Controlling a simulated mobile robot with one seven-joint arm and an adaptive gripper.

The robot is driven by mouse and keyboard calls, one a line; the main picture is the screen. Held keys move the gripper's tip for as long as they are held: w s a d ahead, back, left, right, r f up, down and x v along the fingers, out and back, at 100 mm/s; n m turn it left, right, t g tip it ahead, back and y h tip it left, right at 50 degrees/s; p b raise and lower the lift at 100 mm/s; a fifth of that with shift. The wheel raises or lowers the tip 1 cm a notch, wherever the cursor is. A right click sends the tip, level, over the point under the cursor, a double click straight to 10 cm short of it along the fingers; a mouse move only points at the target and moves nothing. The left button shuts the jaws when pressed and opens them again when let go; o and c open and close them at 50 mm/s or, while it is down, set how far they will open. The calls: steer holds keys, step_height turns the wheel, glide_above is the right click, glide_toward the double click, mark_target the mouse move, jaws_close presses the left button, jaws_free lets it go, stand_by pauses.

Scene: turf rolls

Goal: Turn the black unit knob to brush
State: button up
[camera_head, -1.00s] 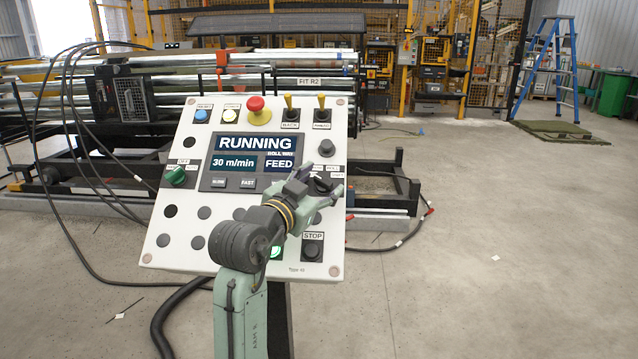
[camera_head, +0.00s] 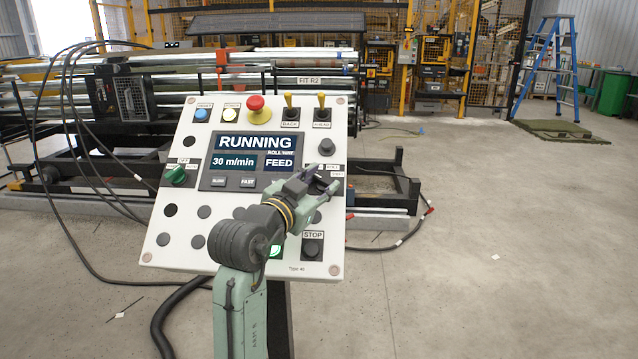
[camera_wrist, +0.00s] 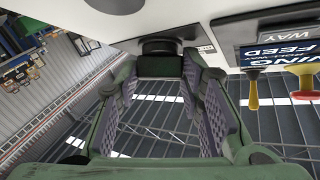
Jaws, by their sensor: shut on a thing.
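The control panel (camera_head: 190,262) faces me, tilted. The black unit knob (camera_wrist: 160,46) is on its right side; in the head view my gripper covers most of the knob and part of the label plate. My gripper (camera_head: 318,179) is at the knob, and its jaws are shut on it. In the wrist view the two padded fingers (camera_wrist: 168,70) stand either side of the dark knob at their tips. I cannot tell which label the knob points to. The screen (camera_head: 255,144) reads RUNNING, 30 m/min and FEED.
Close by are a black round button (camera_head: 326,147) above, a STOP button (camera_head: 312,249) below, and two yellow toggles (camera_head: 321,105) on top. A red mushroom button (camera_head: 256,103) and a green knob (camera_head: 176,175) are further left.

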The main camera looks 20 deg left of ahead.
steer(key=shift+a+m, duration=0.1)
steer(key=shift+m, duration=0.2)
steer(key=m+g+h, duration=0.2)
steer(key=m+h, duration=0.1)
steer(key=m+g+h, duration=0.1)
steer(key=m, duration=0.1)
steer(key=shift+a+r, duration=0.2)
steer(key=shift+r, duration=0.05)
steer(key=shift+w+a+m+g+h+p, duration=0.1)
steer(key=shift+m+g+h+p, duration=0.2)
steer(key=shift+m+g+h, duration=0.45)
steer(key=shift+w+m+g+h+p, duration=0.1)
steer(key=shift+m+g+h+p, duration=0.15)
steer(key=shift+m+g, duration=0.55)
steer(key=shift+m, duration=0.45)
steer(key=o, duration=1.2)
steer(key=shift+c, duration=0.2)
